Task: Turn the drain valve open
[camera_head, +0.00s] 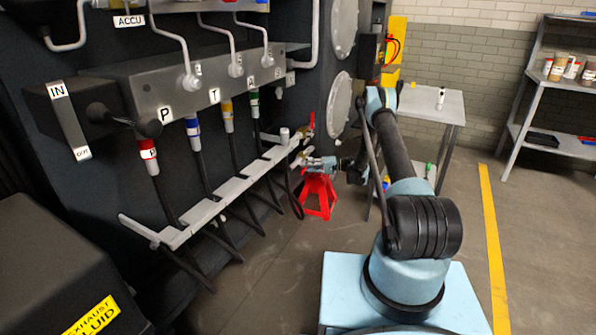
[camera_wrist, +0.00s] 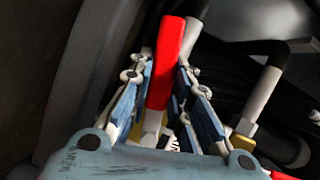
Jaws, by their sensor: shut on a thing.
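In the wrist view, a red lever handle (camera_wrist: 165,62) with a pale metal shank stands between the two blue-padded fingers of my gripper (camera_wrist: 164,75). The fingers are shut on the handle, one on each side, and its red end reaches past the fingertips. In the head view, my gripper (camera_head: 308,163) is at the right end of the hose rail, beside the dark chassis and above a red stand.
The pale hose rail (camera_head: 210,208) and several dark hoses lie left of my gripper. The red stand (camera_head: 318,192) is right below it. A grey table (camera_head: 428,103) and a shelf rack (camera_head: 560,142) stand behind at the right. The floor at the right is clear.

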